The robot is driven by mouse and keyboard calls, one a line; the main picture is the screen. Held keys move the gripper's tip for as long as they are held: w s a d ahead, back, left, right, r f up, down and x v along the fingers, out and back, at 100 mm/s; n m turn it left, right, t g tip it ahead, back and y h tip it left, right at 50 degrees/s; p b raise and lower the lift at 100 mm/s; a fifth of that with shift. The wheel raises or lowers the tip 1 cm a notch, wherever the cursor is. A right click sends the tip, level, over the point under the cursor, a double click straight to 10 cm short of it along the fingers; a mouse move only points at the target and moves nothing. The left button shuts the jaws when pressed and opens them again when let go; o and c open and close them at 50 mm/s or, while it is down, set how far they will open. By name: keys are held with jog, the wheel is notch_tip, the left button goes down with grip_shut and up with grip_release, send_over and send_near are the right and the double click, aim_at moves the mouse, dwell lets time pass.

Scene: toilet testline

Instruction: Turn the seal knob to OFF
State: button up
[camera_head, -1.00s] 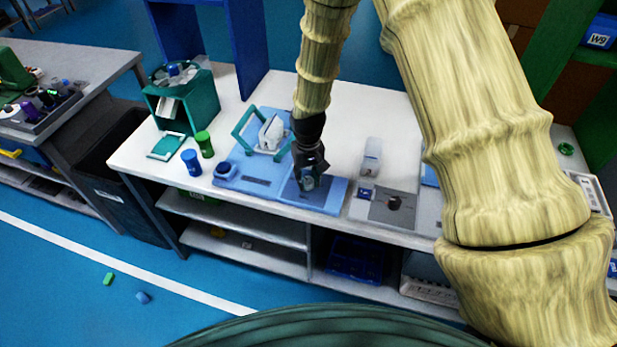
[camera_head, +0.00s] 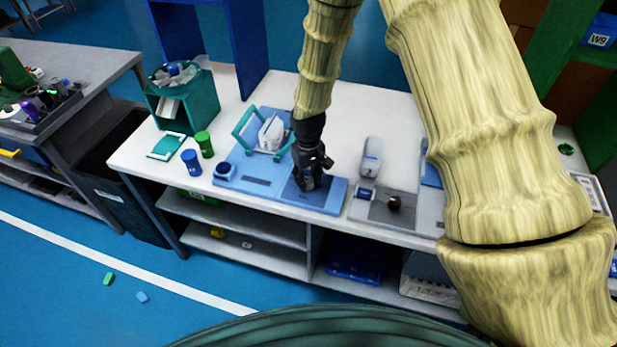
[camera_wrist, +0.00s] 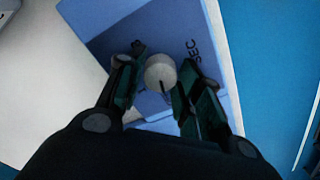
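The seal knob (camera_wrist: 160,72) is a pale round knob with a dark mark on its near side. It stands on a blue panel (camera_wrist: 205,25), beside dark lettering that reads "SEC". My gripper (camera_wrist: 157,84) has one dark green finger on each side of the knob. The fingers are very close to it, but I cannot tell whether both touch. The panel appears tilted in the wrist view. In the head view my gripper (camera_head: 309,182) points down over the right part of the blue device (camera_head: 262,180) and hides the knob.
A white table (camera_head: 345,110) carries the device. A grey unit (camera_head: 378,215) with a black knob (camera_head: 394,202) stands to its right. Blue (camera_head: 191,162) and green (camera_head: 204,145) cylinders and a teal bin (camera_head: 205,100) stand left. Wrist view also shows a partly hidden pale round part (camera_wrist: 121,60).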

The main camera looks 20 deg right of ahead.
aim_at(309, 180)
jog(key=shift+o, duration=1)
notch_tip(309, 180, up, 12)
dwell(0.5)
